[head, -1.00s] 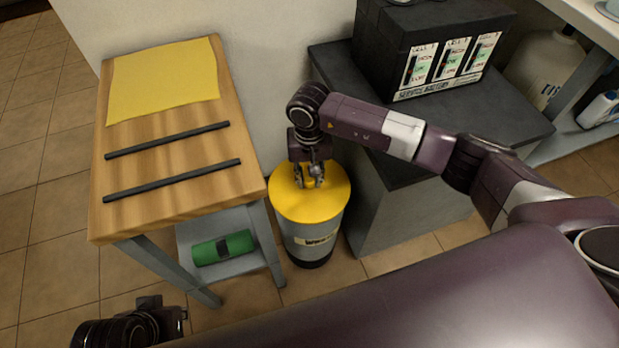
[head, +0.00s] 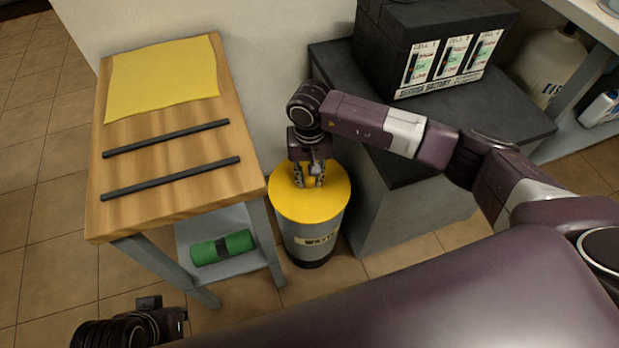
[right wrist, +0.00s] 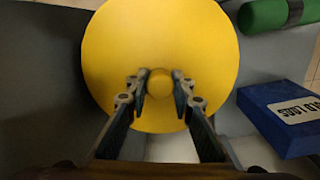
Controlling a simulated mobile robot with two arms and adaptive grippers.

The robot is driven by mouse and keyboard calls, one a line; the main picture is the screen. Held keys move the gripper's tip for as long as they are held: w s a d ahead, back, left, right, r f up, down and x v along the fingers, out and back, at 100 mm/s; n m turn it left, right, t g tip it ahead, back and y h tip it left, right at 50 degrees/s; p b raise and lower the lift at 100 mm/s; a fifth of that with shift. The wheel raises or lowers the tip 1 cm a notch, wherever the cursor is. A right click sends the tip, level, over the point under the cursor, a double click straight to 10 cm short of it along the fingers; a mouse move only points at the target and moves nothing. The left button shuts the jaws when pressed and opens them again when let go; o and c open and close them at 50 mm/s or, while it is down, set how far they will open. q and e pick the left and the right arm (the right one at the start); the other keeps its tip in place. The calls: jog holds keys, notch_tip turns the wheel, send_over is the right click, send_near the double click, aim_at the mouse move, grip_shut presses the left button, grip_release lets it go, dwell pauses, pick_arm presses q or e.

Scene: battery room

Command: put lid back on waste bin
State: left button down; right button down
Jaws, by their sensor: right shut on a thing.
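The yellow round lid (head: 327,206) lies level on top of the grey waste bin (head: 299,232), with no gap visible at the rim from the head view. The bin stands on the floor between the wooden table and the dark cabinet. My right gripper (head: 309,184) reaches down onto the lid's middle and is shut on its yellow knob. In the right wrist view, the knob (right wrist: 160,83) sits between the two fingertips, above the lid (right wrist: 160,35). My left arm's end (head: 130,326) shows at the lower left, away from the bin; its jaws cannot be made out.
The wooden table (head: 210,178) at left bears a yellow cloth (head: 163,80) and two dark bars. A green roll (head: 222,247) lies on its lower shelf. A black battery (head: 430,45) stands on the cabinet (head: 390,215) at right. A blue box (right wrist: 282,118) shows in the wrist view.

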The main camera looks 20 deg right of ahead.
dwell(0.4)
jog(key=c, duration=1.6)
grip_release()
jog(key=shift+o, duration=0.3)
jog(key=o, duration=0.4)
jog(key=shift+o, duration=0.2)
